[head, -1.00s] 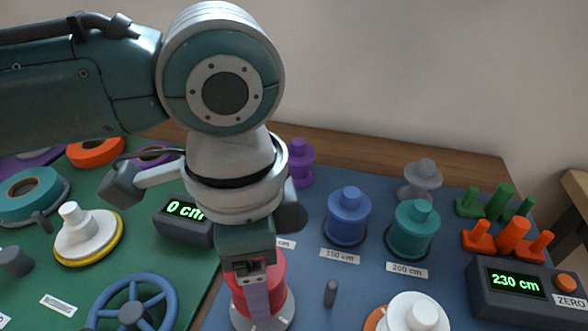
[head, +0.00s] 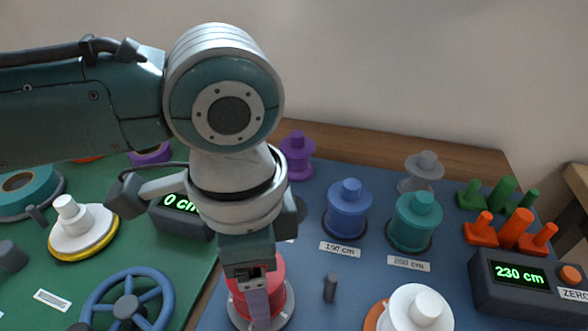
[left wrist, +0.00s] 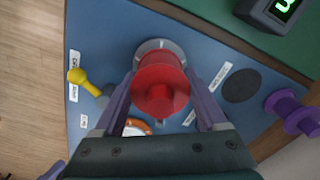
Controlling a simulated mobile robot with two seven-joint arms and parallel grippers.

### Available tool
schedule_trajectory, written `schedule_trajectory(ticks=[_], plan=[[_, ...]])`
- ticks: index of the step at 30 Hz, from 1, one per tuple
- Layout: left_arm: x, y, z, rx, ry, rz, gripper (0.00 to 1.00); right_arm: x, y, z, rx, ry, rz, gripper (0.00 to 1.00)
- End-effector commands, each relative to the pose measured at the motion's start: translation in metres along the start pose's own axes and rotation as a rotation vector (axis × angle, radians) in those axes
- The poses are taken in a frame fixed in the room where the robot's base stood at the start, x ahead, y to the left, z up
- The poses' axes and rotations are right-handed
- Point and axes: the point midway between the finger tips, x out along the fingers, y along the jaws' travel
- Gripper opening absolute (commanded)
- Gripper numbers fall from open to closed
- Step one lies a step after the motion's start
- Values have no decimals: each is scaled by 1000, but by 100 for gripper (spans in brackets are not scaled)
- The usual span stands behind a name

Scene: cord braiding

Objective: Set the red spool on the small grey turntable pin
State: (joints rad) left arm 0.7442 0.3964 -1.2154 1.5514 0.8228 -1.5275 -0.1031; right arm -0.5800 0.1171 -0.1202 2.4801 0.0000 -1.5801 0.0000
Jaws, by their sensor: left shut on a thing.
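The red spool (head: 270,276) is upright between the fingers of my left gripper (head: 258,298), which is shut on it. In the left wrist view the red spool (left wrist: 160,84) sits between the two purple fingers of the left gripper (left wrist: 160,80). The small grey turntable (head: 281,316) is a pale disc with white marks directly under the spool. Its rim also shows in the left wrist view (left wrist: 153,45). The pin is hidden by the spool, and I cannot tell whether the spool rests on the disc. My right gripper is not in view.
A short dark peg (head: 330,287) and a white spool (head: 418,308) stand right of the turntable. Blue (head: 347,210) and teal (head: 414,222) spools stand behind. A blue handwheel (head: 127,305) is at left. A display box (head: 520,285) reads 230 cm.

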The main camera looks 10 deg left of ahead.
Motion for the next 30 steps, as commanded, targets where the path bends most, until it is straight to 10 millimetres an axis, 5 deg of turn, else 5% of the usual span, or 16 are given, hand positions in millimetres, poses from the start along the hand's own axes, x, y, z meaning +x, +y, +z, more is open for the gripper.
schedule_trajectory(ticks=[8, 9, 15, 30], plan=[[9, 0, 0, 0, 0, 0, 25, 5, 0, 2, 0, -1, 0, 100], [8, 0, 0, 0, 0, 0, 79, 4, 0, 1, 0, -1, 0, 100], [8, 0, 0, 0, 0, 0, 100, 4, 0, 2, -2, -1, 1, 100], [5, 0, 0, 0, 0, 0, 100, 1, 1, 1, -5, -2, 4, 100]])
